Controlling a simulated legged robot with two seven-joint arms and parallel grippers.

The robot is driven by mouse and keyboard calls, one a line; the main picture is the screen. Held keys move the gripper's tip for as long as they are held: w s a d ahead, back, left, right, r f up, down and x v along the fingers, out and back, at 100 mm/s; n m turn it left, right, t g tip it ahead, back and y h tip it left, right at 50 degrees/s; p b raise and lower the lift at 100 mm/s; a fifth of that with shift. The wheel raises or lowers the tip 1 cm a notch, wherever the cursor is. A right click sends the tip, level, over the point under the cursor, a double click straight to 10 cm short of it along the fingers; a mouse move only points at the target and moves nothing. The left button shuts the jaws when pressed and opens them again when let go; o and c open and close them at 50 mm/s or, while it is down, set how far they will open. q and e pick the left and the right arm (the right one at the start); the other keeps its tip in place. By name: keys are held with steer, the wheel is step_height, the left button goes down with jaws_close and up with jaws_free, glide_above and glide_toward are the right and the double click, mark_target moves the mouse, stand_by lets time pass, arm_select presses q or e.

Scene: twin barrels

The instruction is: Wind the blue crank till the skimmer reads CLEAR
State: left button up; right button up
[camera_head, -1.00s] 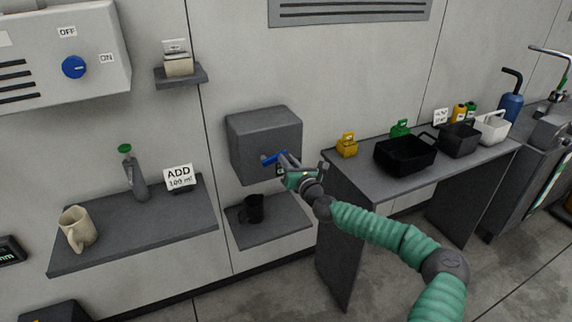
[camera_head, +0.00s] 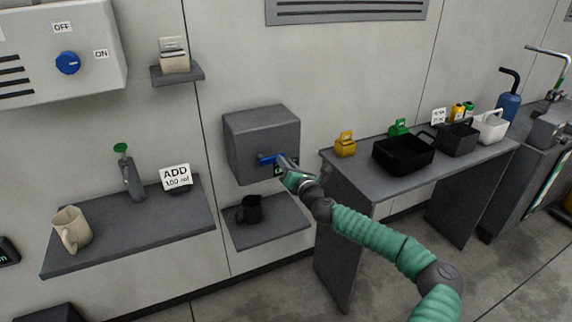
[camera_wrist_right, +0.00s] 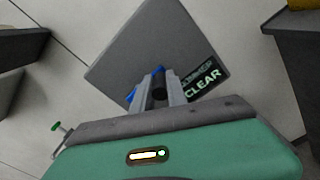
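The skimmer is a dark grey box (camera_head: 262,135) on the wall. Its blue crank (camera_head: 267,160) sticks out of the front. My right gripper (camera_head: 284,161) is at the crank's outer end. In the right wrist view the fingers (camera_wrist_right: 160,92) lie on both sides of a dark grip, with blue crank parts (camera_wrist_right: 132,96) showing beside and beyond them; the fingers look closed on it. A display (camera_wrist_right: 203,82) on the box reads CLEAR in bright letters, with a dimmer, partly hidden word above it. My left gripper is not in view.
A black mug (camera_head: 250,209) stands on a small shelf (camera_head: 268,232) under the box. To the left, a shelf (camera_head: 128,240) holds a beige mug and an ADD sign. To the right, a table (camera_head: 362,182) carries baskets and small containers.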

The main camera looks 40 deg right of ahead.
steer(key=o, duration=0.4)
steer(key=p+v, duration=0.1)
steer(key=v, duration=1.5)
steer(key=shift+s+a, duration=0.2)
steer(key=shift+s, duration=0.15)
